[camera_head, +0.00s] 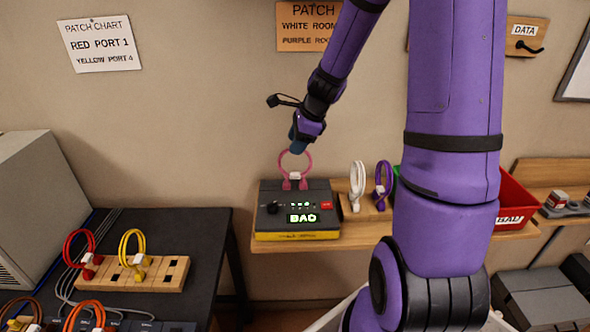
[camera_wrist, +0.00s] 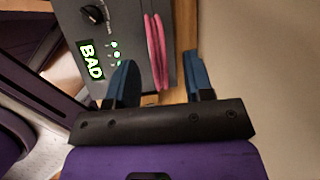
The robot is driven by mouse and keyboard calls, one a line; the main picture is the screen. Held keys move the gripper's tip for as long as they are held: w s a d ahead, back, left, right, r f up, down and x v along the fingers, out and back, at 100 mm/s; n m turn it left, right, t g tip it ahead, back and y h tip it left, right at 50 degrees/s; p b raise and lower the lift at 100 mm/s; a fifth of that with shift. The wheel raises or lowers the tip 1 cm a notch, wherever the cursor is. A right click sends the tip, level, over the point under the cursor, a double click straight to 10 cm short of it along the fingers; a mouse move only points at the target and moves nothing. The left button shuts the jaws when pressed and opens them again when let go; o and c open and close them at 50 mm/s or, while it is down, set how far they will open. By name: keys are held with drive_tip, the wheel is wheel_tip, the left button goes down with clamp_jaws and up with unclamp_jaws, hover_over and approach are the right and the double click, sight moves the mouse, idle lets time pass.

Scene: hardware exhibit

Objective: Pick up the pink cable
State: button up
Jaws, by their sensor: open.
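The pink cable (camera_head: 303,185) stands as an upright loop on the dark tester box (camera_head: 265,225), with both plug ends at its top face and a white tag low on the loop. The tester display reads BAD. My gripper (camera_head: 298,145) is just above the top of the loop. In the wrist view my gripper (camera_wrist: 161,80) is open, with its two blue fingers apart. The pink cable (camera_wrist: 157,52) shows edge-on in the gap between them, over the tester (camera_wrist: 120,15). I cannot tell whether either finger touches it.
A white cable (camera_head: 357,180) and a purple cable (camera_head: 381,186) stand in a wooden block right of the tester. A red bin (camera_head: 515,205) is farther right. Red (camera_head: 70,246) and yellow (camera_head: 124,245) cables are on the dark left table (camera_head: 190,230). The wall is close behind.

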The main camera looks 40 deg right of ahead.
drive_tip(key=shift+x, duration=1.7)
drive_tip(key=shift+s, duration=0.15)
drive_tip(key=shift+c, duration=0.4)
clamp_jaws()
